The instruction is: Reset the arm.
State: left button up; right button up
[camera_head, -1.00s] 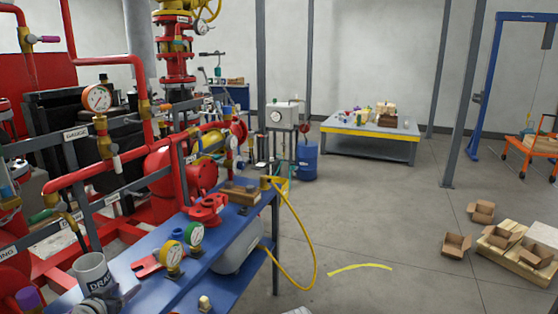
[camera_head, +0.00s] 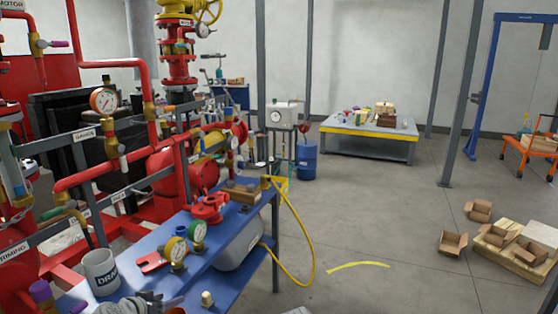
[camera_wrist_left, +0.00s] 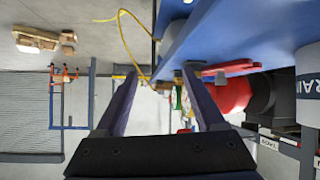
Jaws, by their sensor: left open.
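That wrist picture appears turned over, with the floor at the top. My right gripper is not in view.
The bench holds two gauges (camera_head: 176,250), a red wrench (camera_head: 152,262) and a red flanged valve (camera_head: 208,207). Red pipework (camera_head: 110,172) stands behind at the left. A yellow hose (camera_head: 296,240) hangs off the bench end. Open floor lies right, with cartons (camera_head: 453,242).

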pick_arm(q)
jog(key=s+d+f+m+g+p, duration=0.1)
jog(key=s+d+f+g+p, duration=0.2)
jog(key=d, duration=0.6)
jog(key=s+d+m+g+p, duration=0.1)
jog(key=s+d+g, duration=0.3)
jog(key=d, duration=0.6)
jog(key=s+d+g+y+p, duration=0.2)
jog(key=s+d+g+y, duration=0.2)
jog(key=s, duration=0.6)
jog(key=shift+s+d+r, duration=0.15)
jog(key=shift+s+d, duration=0.05)
jog(key=shift+d, duration=1.15)
